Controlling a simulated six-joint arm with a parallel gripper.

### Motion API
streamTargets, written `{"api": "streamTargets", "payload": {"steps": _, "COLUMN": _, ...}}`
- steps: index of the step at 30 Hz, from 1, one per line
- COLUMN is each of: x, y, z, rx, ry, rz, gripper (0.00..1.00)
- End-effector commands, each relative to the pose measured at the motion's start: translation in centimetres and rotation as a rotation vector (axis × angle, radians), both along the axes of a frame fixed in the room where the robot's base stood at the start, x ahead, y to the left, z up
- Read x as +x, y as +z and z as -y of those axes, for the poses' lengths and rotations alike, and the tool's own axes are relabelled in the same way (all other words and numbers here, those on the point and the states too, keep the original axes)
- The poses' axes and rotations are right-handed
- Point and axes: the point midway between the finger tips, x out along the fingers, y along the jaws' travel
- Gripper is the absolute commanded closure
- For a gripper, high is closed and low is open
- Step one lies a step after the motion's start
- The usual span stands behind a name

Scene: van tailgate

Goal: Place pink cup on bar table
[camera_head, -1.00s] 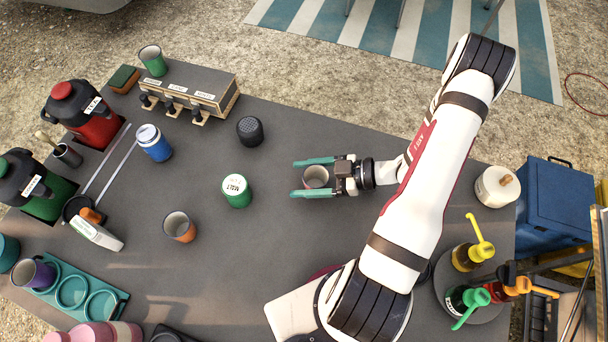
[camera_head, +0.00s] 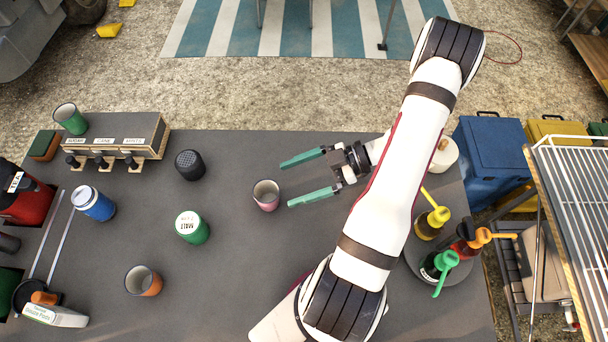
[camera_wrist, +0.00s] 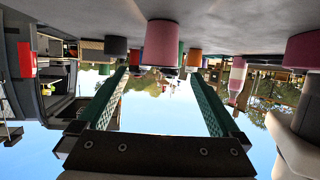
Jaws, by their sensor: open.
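The pink cup (camera_head: 266,196) stands upright on the dark grey table (camera_head: 245,265), just left of my gripper's fingertips. It looks empty inside. My gripper (camera_head: 284,184) has teal fingers spread wide, with nothing between them. The fingers point left toward the cup and sit apart from it. In the wrist view the picture is upside down: the pink cup (camera_wrist: 161,44) hangs from the tabletop at the upper middle, beyond and between the two teal fingers (camera_wrist: 160,92). A bar table is not clearly identifiable in these views.
A green malt tin (camera_head: 192,228), a black speaker (camera_head: 189,165) and an orange cup (camera_head: 143,281) stand left of the pink cup. Sauce bottles (camera_head: 440,262) stand right of my arm. A striped rug (camera_head: 290,30) lies on gravel beyond the table.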

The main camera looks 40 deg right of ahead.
Motion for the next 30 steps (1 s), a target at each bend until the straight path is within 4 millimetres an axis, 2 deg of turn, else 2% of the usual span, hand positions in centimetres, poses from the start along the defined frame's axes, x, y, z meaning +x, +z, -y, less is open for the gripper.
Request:
{"api": "streamTargets", "payload": {"steps": 3, "x": -0.7, "y": 0.5, "z": 1.2, "rx": -0.002, "ry": -0.001, "rz": 0.001, "gripper": 0.00}}
{"api": "streamTargets", "payload": {"steps": 8, "x": -1.0, "y": 0.7, "z": 1.6, "rx": -0.001, "ry": 0.001, "rz": -0.001, "gripper": 0.00}}
{"api": "streamTargets", "payload": {"steps": 11, "x": -0.8, "y": 1.2, "z": 1.3, "rx": -0.036, "ry": 0.042, "rz": 0.032, "gripper": 0.00}}
{"api": "streamTargets", "payload": {"steps": 13, "x": -0.4, "y": 2.6, "z": 0.1, "rx": -0.149, "ry": 0.183, "rz": 0.148, "gripper": 0.00}}
{"api": "streamTargets", "payload": {"steps": 14, "x": -0.1, "y": 3.6, "z": -0.8, "rx": -0.225, "ry": 0.288, "rz": 0.238, "gripper": 0.00}}
{"api": "streamTargets", "payload": {"steps": 17, "x": 0.1, "y": 8.0, "z": -5.4, "rx": -0.518, "ry": 0.819, "rz": 0.708, "gripper": 0.00}}
{"api": "streamTargets", "payload": {"steps": 19, "x": -0.9, "y": 10.8, "z": -8.9, "rx": -0.655, "ry": 1.252, "rz": 1.128, "gripper": 0.00}}
{"api": "streamTargets", "payload": {"steps": 20, "x": -1.6, "y": 11.9, "z": -10.4, "rx": -0.686, "ry": 1.446, "rz": 1.328, "gripper": 0.00}}
{"api": "streamTargets", "payload": {"steps": 21, "x": -2.7, "y": 13.1, "z": -12.1, "rx": -0.693, "ry": 1.707, "rz": 1.612, "gripper": 0.00}}
{"api": "streamTargets", "payload": {"steps": 23, "x": -4.6, "y": 14.6, "z": -14.2, "rx": -0.617, "ry": 2.079, "rz": 2.051, "gripper": 0.00}}
{"api": "streamTargets", "payload": {"steps": 24, "x": -5.9, "y": 15.3, "z": -15.2, "rx": 0.452, "ry": -2.058, "rz": -2.092, "gripper": 0.00}}
{"api": "streamTargets", "payload": {"steps": 27, "x": -8.3, "y": 16.1, "z": -16.5, "rx": 0.035, "ry": -1.574, "rz": -1.714, "gripper": 0.00}}
{"api": "streamTargets", "payload": {"steps": 30, "x": -9.6, "y": 16.4, "z": -16.8, "rx": -0.181, "ry": -1.294, "rz": -1.481, "gripper": 0.00}}
